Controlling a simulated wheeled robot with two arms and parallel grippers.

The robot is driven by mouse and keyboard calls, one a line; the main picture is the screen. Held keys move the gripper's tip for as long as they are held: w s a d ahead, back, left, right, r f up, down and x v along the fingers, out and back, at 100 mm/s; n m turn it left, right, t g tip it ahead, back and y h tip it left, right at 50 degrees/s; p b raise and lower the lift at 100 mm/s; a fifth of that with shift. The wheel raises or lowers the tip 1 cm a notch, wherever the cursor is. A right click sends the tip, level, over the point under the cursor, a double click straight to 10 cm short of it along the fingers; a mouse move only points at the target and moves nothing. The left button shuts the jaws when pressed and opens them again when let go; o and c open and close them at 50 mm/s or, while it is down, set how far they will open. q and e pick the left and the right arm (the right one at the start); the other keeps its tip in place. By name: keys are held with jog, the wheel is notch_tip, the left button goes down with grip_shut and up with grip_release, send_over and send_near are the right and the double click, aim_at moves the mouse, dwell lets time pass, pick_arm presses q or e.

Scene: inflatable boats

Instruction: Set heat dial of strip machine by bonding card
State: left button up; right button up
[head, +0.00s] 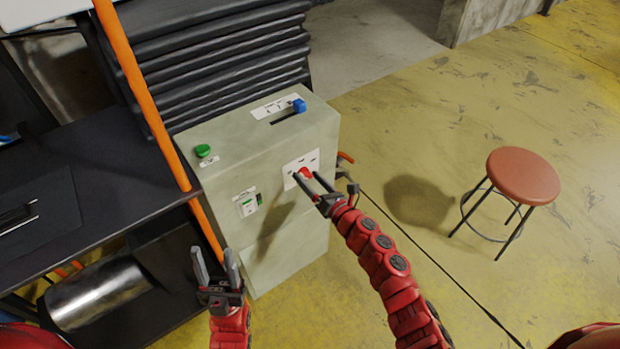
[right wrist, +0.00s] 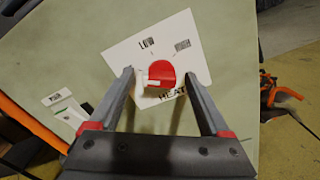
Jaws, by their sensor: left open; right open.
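The strip machine (head: 290,225) is a pale grey-green cabinet in the middle of the head view. Its red heat dial (head: 305,173) sits on a white plate on the front face. In the right wrist view the dial (right wrist: 165,69) has a white bar toward its left side, and the plate (right wrist: 123,51) reads LOW and HEAT, with another word at upper right too blurred to read. My right gripper (right wrist: 158,78) is open, its fingers on either side of the dial; contact cannot be told. My left gripper (head: 215,267) is open and empty at the cabinet's lower left. I cannot make out a bonding card.
The cabinet also has a green button (head: 202,150), a blue slider knob (head: 299,105) and a power switch (head: 248,206). An orange post (head: 143,90) and a black bench (head: 100,205) stand left. A red stool (head: 523,175) stands right, on open yellow floor.

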grip_shut()
dwell(0.4)
